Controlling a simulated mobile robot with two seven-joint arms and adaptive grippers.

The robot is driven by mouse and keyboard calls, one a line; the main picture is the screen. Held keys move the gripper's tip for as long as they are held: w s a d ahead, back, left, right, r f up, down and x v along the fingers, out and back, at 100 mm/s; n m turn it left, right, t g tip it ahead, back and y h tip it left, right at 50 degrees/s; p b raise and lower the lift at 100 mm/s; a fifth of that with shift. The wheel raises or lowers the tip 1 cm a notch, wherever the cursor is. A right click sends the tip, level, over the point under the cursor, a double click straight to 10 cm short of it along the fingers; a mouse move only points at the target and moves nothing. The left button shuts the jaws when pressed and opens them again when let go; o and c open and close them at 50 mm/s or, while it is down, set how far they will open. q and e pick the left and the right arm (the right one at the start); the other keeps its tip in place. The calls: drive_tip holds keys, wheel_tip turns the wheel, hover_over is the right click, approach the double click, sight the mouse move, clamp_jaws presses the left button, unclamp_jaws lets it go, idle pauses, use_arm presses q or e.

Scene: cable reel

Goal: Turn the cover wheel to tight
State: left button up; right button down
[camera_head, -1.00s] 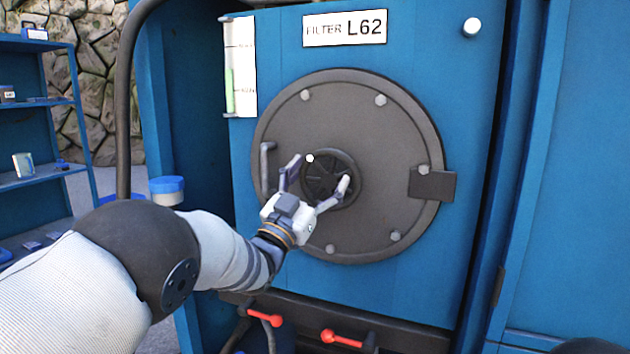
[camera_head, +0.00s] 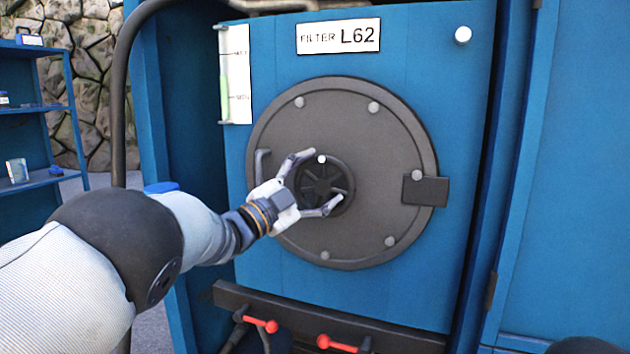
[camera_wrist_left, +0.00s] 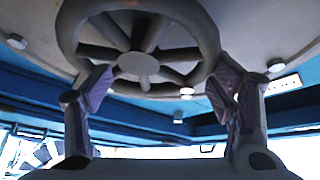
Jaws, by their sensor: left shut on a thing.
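The cover wheel (camera_head: 348,176) is a dark spoked handwheel at the middle of the round grey cover (camera_head: 390,130). A white mark (camera_head: 321,159) sits at the top of its rim. My left gripper (camera_head: 321,181) reaches in from the left, with one finger at the wheel's upper left and the other at its lower right, closed on the rim. The left wrist view shows the wheel's hub and spokes (camera_wrist_left: 138,64) between the two fingers (camera_wrist_left: 160,102). My right gripper is not in view.
A hinge or latch block (camera_head: 425,190) is at the cover's right. Red-handled levers (camera_head: 262,325) stand below. Shelves (camera_head: 35,120) are far left.

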use_arm(q)
drive_tip(key=shift+s+d+f, duration=0.1)
drive_tip(key=shift+d+f, duration=0.15)
drive_tip(key=shift+f, duration=0.25)
drive_tip(key=shift+s+d+f, duration=0.1)
drive_tip(key=shift+d+f, duration=0.1)
drive_tip(key=shift+f, duration=0.25)
drive_tip(key=shift+c, duration=0.2)
drive_tip(key=o, duration=1.3)
drive_tip(key=shift+w+d+g, duration=0.1)
drive_tip(key=shift+d+g, duration=0.05)
drive_tip(key=shift+g, duration=0.15)
drive_tip(key=shift+r, duration=0.1)
drive_tip(key=shift+s+a, duration=0.2)
drive_tip(key=shift+a, duration=0.1)
drive_tip(key=shift+m, duration=0.3)
drive_tip(key=v, duration=1.1)
drive_tip(key=shift+s+a+r, duration=0.15)
drive_tip(key=shift+s+r, duration=0.05)
drive_tip(key=shift+s, duration=0.05)
